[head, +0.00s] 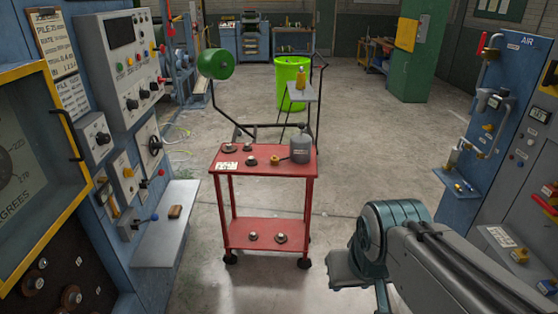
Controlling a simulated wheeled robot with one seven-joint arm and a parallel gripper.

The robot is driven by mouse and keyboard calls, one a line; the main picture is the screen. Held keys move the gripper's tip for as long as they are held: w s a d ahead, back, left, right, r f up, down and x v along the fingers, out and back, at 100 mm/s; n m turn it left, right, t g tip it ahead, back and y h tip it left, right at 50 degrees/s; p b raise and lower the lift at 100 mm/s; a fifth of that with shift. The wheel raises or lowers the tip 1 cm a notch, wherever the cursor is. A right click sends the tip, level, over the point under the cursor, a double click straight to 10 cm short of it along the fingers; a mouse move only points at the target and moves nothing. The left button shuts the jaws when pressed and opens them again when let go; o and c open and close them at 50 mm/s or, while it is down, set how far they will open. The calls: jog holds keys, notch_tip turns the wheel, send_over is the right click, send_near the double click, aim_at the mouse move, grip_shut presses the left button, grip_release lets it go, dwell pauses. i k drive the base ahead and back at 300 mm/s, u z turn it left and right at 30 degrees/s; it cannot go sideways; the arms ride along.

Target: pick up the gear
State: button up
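A red two-shelf cart (262,182) on wheels stands in the middle of the floor. Small dark round pieces lie on its top, one at the left (229,148) and one beside it (249,148). More such pieces lie on the lower shelf, one at the left (253,236) and one at the right (281,238). They are too small for me to tell which is a gear. My arm (440,262) reaches in from the lower right, apart from the cart. I cannot make out gripper fingers or anything held.
A grey canister (300,152) and a small orange-brown piece (275,160) stand on the cart's top. A blue control panel with a grey ledge (165,225) lines the left. A blue AIR panel (500,110) stands right. A lime bin (291,80) is behind. Floor beside the cart is clear.

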aim_at(251, 162)
jog(key=z, duration=0.25)
jog(key=i, duration=2.05)
jog(key=u, duration=2.3)
jog(key=i, duration=1.65)
jog(key=z, duration=2.7)
